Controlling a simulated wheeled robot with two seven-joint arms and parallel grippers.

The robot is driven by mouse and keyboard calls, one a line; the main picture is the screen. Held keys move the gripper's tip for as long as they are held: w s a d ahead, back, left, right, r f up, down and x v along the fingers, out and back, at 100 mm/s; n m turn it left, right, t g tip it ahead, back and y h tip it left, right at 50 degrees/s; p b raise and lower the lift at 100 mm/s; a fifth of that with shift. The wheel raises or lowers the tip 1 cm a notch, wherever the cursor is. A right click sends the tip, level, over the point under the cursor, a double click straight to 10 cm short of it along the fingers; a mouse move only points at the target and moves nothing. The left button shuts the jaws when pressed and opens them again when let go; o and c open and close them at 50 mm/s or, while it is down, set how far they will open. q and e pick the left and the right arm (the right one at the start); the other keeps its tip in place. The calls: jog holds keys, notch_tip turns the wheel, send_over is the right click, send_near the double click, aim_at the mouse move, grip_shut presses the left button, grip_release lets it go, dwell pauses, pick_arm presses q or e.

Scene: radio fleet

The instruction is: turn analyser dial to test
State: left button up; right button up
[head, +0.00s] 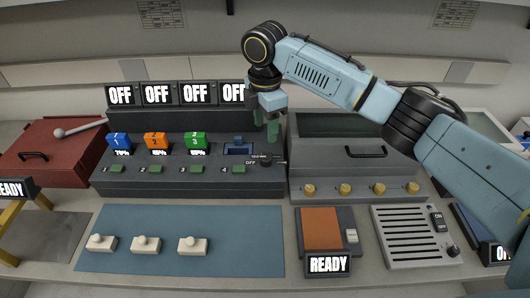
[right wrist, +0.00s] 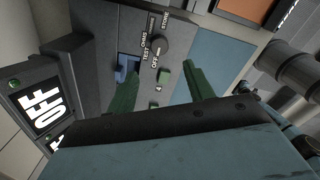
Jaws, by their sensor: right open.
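The analyser dial (head: 266,161) is a small dark knob at the right end of the dark console (head: 190,180). In the right wrist view the open fingers (right wrist: 158,85) do not touch the dial. My left gripper is not in view.
Blue, orange and green batteries (head: 156,142) stand in console slots; the fourth slot (head: 238,147) is empty. Several OFF screens (head: 156,94) rise behind. A grey lidded case (head: 350,180) sits close right. A blue mat (head: 160,260), an orange-topped READY unit (head: 321,229) and a grilled box (head: 405,235) lie in front.

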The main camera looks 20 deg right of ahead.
aim_at(265, 157)
notch_tip(265, 157, down, 10)
jog(key=shift+b, duration=0.45)
jog(key=c, duration=1)
